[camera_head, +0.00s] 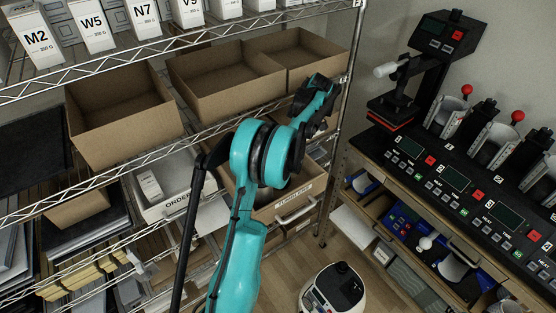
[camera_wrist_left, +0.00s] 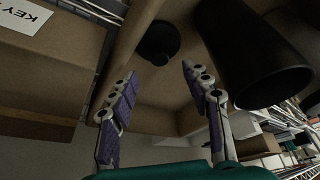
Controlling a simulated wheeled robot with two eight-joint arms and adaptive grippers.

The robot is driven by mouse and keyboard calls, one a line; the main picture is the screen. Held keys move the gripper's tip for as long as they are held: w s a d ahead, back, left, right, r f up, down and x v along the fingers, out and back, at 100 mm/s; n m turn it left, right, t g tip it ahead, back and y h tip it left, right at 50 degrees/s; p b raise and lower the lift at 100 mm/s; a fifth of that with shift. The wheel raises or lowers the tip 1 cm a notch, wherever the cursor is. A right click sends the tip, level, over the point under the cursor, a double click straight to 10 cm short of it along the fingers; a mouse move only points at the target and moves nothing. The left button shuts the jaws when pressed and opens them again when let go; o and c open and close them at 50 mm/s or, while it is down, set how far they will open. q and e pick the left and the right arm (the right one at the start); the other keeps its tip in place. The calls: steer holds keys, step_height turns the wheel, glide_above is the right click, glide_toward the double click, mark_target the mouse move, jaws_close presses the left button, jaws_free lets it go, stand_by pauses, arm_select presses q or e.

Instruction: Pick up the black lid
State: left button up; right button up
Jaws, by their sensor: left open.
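The black lid (camera_wrist_left: 158,43) is a small, dark, round piece with a raised middle, lying in a cardboard box (camera_wrist_left: 168,122) in the left wrist view. My left gripper (camera_wrist_left: 158,76) is open and empty. The lid shows beyond the gap between its fingertips, apart from them. A large black cylinder (camera_wrist_left: 255,55), like a tumbler, lies to the right of the lid. In the head view my left gripper (camera_head: 315,98) is at the right end of the shelf rack, dark and partly hidden by its own arm. The lid cannot be made out there.
Open cardboard boxes (camera_head: 120,112) line the middle shelf. A labelled box (camera_head: 293,203) sits lower, below my arm. The wire shelf edge (camera_head: 215,128) and the rack's post (camera_head: 345,100) are close to my arm. A press (camera_head: 430,60) and control panels stand at right.

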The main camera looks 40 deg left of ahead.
arm_select(q)
steer(key=x, duration=0.8)
steer(key=shift+r, duration=0.1)
steer(key=c, duration=1)
